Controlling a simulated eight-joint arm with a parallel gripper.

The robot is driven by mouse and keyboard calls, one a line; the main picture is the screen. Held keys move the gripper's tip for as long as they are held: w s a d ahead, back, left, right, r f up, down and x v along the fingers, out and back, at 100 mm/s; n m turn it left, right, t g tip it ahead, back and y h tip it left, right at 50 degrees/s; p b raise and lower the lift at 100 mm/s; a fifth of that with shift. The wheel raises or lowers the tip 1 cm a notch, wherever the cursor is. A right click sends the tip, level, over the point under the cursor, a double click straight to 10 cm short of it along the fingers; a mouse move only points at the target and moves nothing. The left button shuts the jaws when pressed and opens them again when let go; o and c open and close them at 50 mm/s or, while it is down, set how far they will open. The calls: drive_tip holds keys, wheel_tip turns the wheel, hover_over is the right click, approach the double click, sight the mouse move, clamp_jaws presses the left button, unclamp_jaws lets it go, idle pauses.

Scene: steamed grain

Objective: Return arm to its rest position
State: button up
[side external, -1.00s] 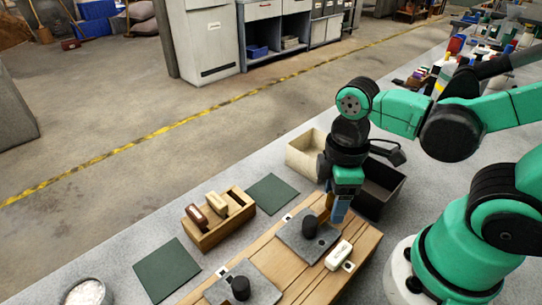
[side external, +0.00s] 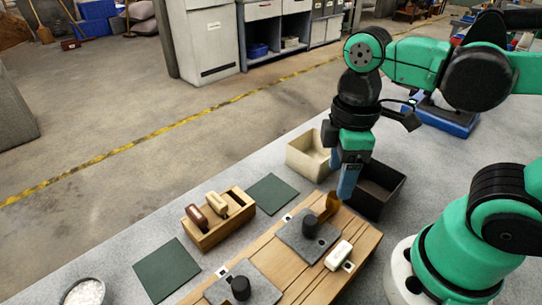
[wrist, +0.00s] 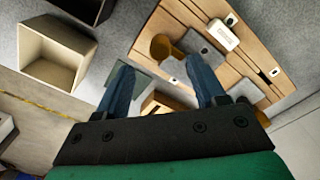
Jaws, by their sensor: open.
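My gripper (side external: 347,180) is in the side external view, raised above the far end of the wooden board (side external: 364,236), in front of the dark bin. In the wrist view its two blue fingers (wrist: 163,92) are spread apart with nothing held between them. My arm reaches over from the right, with the gripper pointing down. A brown-orange piece (side external: 330,205) stands on the board just below the gripper and apart from it.
The board carries grey plates (side external: 292,240) with black knobs and a white block (side external: 339,255). A beige bin (side external: 306,155) and a black bin (side external: 385,192) stand behind it. A wooden box (side external: 207,239) with handled pieces, green mats (side external: 167,270) and a white-filled bowl (side external: 85,293) lie left.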

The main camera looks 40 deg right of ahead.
drive_tip(key=w+d+r+m+t, duration=0.1)
drive_tip(key=w+d+m+t, duration=0.1)
drive_tip(key=w+m+t, duration=0.5)
drive_tip(key=shift+w+d+m, duration=0.25)
drive_tip(key=shift+d+m, duration=0.05)
drive_tip(key=shift+m, duration=0.7)
